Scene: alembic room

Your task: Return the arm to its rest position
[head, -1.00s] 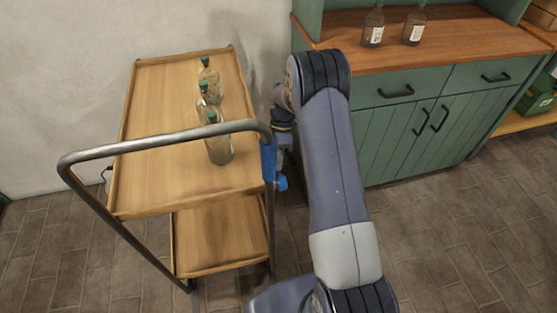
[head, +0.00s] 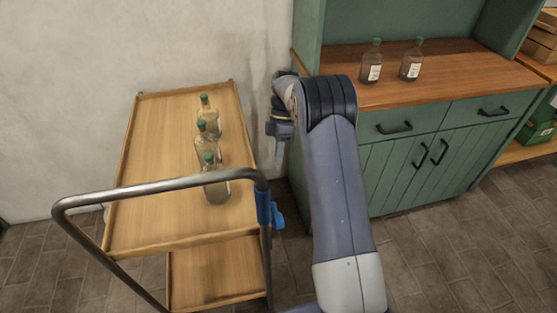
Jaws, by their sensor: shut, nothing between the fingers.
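My arm reaches up from the bottom of the head view and bends at the elbow, with its wrist turned down. My gripper (head: 279,157) hangs in the gap between the cart and the green cabinet. It is shut and empty, its fingers pointing down and small in this view. It looks apart from the cart and the cabinet, though the exact distances are hard to judge.
A wooden cart (head: 158,140) with a grey metal handle (head: 150,187) and a blue part (head: 268,209) stands at left, carrying three green-capped bottles (head: 207,151). Two labelled bottles (head: 372,64) (head: 411,62) stand on the green cabinet (head: 400,178).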

